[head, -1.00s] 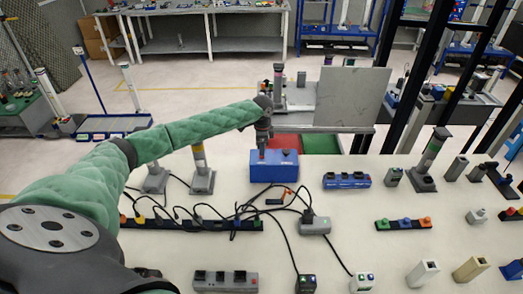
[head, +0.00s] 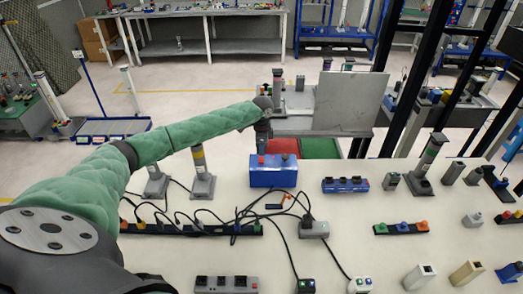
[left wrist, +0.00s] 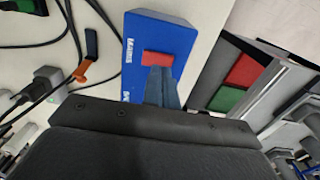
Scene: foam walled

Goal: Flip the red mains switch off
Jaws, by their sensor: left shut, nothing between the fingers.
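The blue mains box (head: 273,177) stands near the far edge of the pale table. It also shows in the left wrist view (left wrist: 185,42), with white lettering on its side. The red switch (left wrist: 158,58) is on the box's top face, and a small part of it shows in the head view (head: 260,159). My left gripper (left wrist: 160,75) is shut and empty, its fingertips right by the red switch. I cannot tell whether they touch it. In the head view the left gripper (head: 262,148) points down over the box's left part. My right gripper is out of view.
Black cables (head: 240,215) and a power strip (head: 190,229) lie in front of the box. A blue socket block (head: 345,185) is to its right, and a grey post (head: 202,178) to its left. Red and green bins (head: 320,148) sit beyond the table edge.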

